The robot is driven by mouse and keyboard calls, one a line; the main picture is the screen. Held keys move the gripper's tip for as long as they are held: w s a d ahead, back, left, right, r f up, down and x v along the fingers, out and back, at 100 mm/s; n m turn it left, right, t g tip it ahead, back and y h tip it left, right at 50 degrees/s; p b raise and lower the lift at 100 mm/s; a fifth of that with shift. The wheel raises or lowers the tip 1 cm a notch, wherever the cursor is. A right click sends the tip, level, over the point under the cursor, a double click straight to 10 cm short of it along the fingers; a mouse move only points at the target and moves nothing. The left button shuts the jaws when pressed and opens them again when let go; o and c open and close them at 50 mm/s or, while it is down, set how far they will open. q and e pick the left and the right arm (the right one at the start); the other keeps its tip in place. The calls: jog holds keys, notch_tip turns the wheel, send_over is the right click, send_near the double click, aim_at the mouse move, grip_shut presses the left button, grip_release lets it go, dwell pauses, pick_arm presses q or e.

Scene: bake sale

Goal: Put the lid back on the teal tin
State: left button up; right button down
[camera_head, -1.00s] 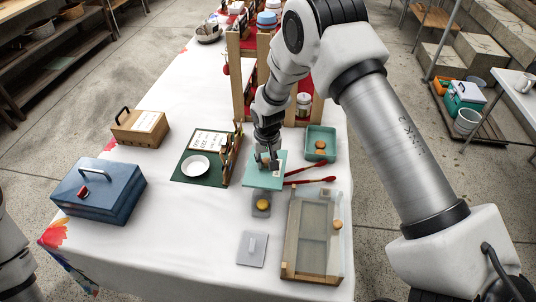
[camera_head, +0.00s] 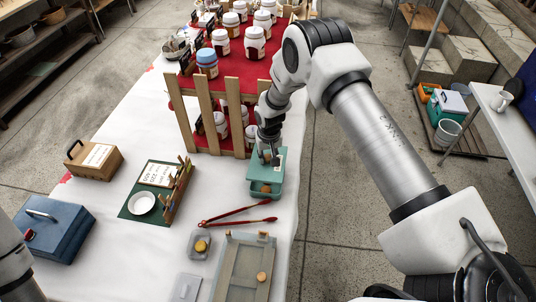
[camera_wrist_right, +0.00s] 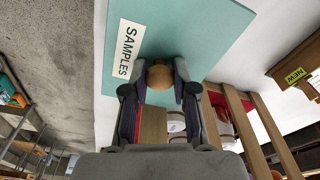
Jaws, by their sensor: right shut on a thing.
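My right gripper (camera_head: 266,158) is shut on the knob of the teal lid (camera_head: 280,157). In the right wrist view the lid (camera_wrist_right: 190,25) has a white SAMPLES label, and the round wooden knob (camera_wrist_right: 159,76) sits between the fingers of the gripper (camera_wrist_right: 160,82). The teal tin (camera_head: 277,194) stands on the white table below the lid. The lid hides its far part. Its near part is uncovered and shows a brown baked item (camera_head: 266,188). I cannot tell whether lid and rim touch. My left gripper is out of view.
A wooden rack (camera_head: 203,115) with jars stands just behind and left of the tin. Red tongs (camera_head: 238,221) lie in front of it. A display box (camera_head: 240,285) and a small tray with a yellow item (camera_head: 200,246) are nearer. The table's right edge is close.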

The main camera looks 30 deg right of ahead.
jog(key=shift+a+f, duration=0.15)
jog(key=shift+f, duration=0.4)
jog(key=f+b, duration=0.3)
jog(key=f, duration=0.1)
jog(key=shift+d+f, duration=0.1)
jog(key=shift+d, duration=0.2)
jog(key=shift+w+a+f+b, duration=0.1)
jog(key=shift+a+f+b, duration=0.05)
jog(key=shift+f+b, duration=0.4)
jog(key=shift+f+b, duration=0.15)
jog(key=shift+b, duration=0.15)
dwell(0.8)
jog(key=shift+c, duration=1.8)
grip_release()
